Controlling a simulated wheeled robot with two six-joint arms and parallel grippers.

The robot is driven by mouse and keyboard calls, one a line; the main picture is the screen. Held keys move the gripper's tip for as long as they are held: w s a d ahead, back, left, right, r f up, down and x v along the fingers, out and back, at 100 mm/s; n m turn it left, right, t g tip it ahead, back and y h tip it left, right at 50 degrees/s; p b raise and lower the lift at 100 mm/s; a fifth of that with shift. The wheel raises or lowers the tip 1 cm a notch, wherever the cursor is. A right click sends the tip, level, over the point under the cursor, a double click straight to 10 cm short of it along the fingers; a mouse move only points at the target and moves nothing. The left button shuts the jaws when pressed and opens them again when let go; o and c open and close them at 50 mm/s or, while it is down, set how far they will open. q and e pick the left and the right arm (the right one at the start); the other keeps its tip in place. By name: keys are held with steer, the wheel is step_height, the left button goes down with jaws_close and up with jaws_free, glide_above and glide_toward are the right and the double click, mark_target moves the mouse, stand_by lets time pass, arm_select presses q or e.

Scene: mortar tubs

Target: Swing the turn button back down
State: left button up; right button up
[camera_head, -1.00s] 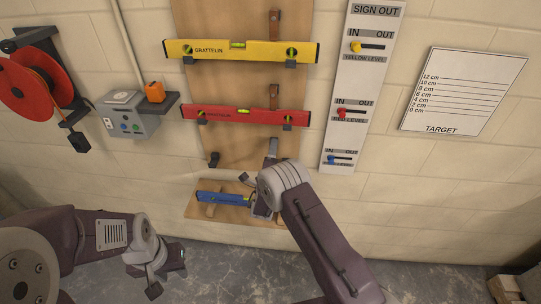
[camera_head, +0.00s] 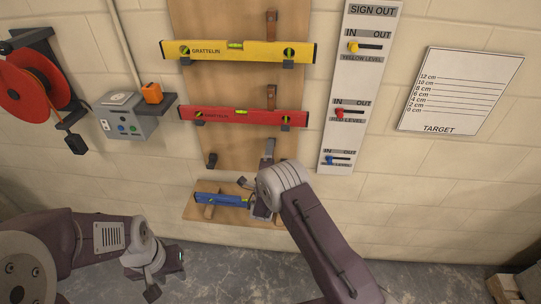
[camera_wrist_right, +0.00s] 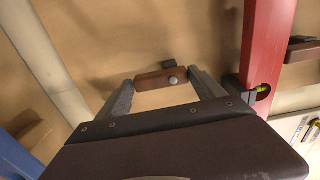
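A brown turn button (camera_wrist_right: 153,79) with a round pivot head shows on the board in the right wrist view. It lies between the two fingers of my right gripper (camera_wrist_right: 163,88), which stand apart near its two ends. I cannot tell whether they touch it. In the head view my right wrist hides most of this gripper. The blue level (camera_head: 222,199) rests on the low ledge beside my right arm. Two more turn buttons, an upper (camera_head: 271,22) and a middle one (camera_head: 271,96), stand upright on the board. My left gripper (camera_head: 168,268) is low at left, its fingers unclear.
The yellow level (camera_head: 215,51) and red level (camera_head: 212,115) sit on black brackets. A sign-out panel (camera_head: 347,130) and a target sheet (camera_head: 455,95) are at right. A red reel (camera_head: 25,85) and a grey box (camera_head: 125,118) are at left.

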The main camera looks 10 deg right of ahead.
steer(key=shift+o, duration=0.9)
steer(key=v, duration=0.9)
steer(key=shift+b, duration=0.45)
